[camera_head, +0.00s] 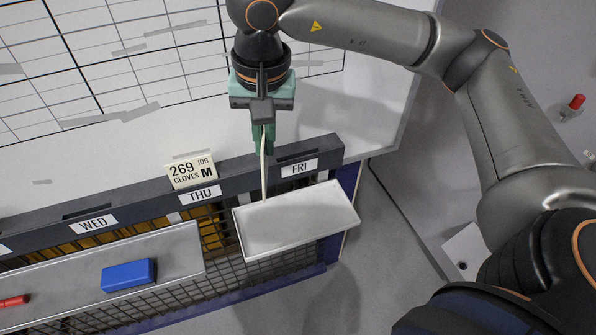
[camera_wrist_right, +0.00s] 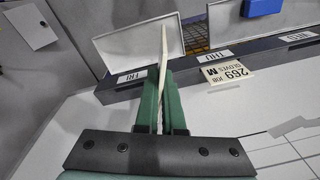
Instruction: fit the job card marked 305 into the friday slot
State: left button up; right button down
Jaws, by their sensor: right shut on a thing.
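My right gripper (camera_head: 263,145) is shut on a thin pale card (camera_head: 264,178), seen almost edge-on, so its marking cannot be read. The card hangs down from the fingers, near the left end of the section labelled FRI (camera_head: 299,168) on the dark rack rail (camera_head: 240,172). I cannot tell whether it is in a slot or in front of one. In the right wrist view the card (camera_wrist_right: 163,58) stands between the green fingers (camera_wrist_right: 158,95), left of the rail's THU section. My left gripper is not in view.
A card marked 269 (camera_head: 191,171) stands at the THU label (camera_head: 200,193). A white tray (camera_head: 300,222) lies below FRI. A grey shelf (camera_head: 180,250) with a blue block (camera_head: 128,274) and a red object (camera_head: 12,301) is at left. A gridded whiteboard (camera_head: 120,60) lies behind.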

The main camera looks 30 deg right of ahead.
jog(key=r+m, duration=0.1)
jog(key=r, duration=0.2)
jog(key=r+m, duration=0.2)
jog(key=r, duration=0.1)
jog(key=r+m, duration=0.1)
jog(key=r, duration=0.2)
jog(key=shift+s+a+r+m+g+h, duration=0.25)
jog(key=shift+s+a+m+g+h, duration=0.05)
jog(key=shift+m+g+h, duration=0.1)
jog(key=w+d+f, duration=0.3)
jog(key=w+d, duration=0.1)
jog(key=d, duration=0.2)
send_over(298, 117)
jog(key=s+a, duration=0.2)
jog(key=s, duration=0.2)
jog(key=f, duration=0.9)
jog(key=shift+a+f, duration=0.2)
jog(key=shift+f, duration=0.2)
jog(key=shift+w+f, duration=0.1)
jog(key=shift+f, duration=0.45)
jog(key=shift+f+b, duration=0.1)
jog(key=shift+b, duration=0.2)
